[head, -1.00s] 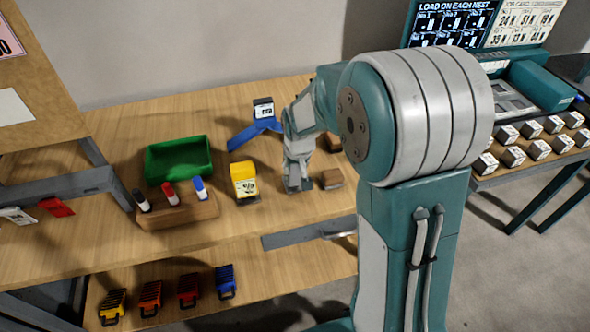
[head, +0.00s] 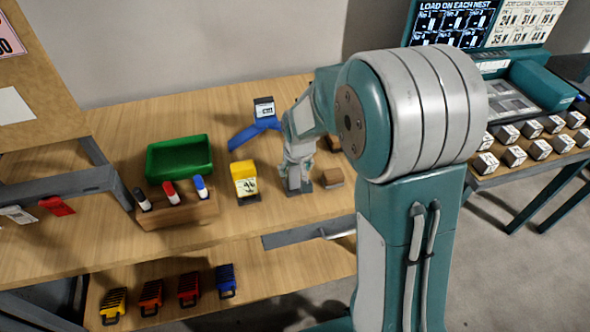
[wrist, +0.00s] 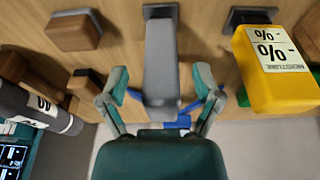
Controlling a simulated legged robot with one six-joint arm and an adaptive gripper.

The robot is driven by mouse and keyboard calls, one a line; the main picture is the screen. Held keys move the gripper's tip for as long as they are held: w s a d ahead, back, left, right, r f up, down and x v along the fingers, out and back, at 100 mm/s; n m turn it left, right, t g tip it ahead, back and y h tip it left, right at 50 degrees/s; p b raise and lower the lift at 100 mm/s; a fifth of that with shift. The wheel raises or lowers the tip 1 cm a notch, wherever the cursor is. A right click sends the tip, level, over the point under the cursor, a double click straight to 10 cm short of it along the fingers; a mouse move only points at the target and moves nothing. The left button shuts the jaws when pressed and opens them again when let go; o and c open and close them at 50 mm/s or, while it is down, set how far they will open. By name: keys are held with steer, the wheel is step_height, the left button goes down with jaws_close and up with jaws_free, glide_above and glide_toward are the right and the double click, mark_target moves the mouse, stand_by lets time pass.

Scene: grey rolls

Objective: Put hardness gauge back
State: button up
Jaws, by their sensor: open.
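A long grey body (wrist: 162,62), which I take to be the hardness gauge though no label shows, stands between my fingers in the wrist view. Its far end is at a dark square base (wrist: 160,11); whether it is fully seated I cannot tell. The dark base also shows in the head view (head: 296,187), with the gauge mostly hidden by my gripper (head: 297,172). My gripper is open in the wrist view (wrist: 161,88), one finger on each side of the grey body, with visible gaps.
A yellow device (head: 244,179) stands on its own dark base just left. A wooden block (head: 333,178) is close on the right. A blue device (head: 256,132) is behind, a green bin (head: 180,158) and marker holder (head: 178,209) further left. A grey cylinder (wrist: 35,106) shows in the wrist view.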

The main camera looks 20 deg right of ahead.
steer(key=v, duration=1.1)
steer(key=s+r+t, duration=0.1)
steer(key=s+r, duration=0.3)
steer(key=s, duration=0.6)
steer(key=s+r+t, duration=0.1)
steer(key=s+r, duration=0.3)
steer(key=s, duration=0.7)
steer(key=shift+s+t, duration=0.3)
steer(key=shift+d, duration=0.1)
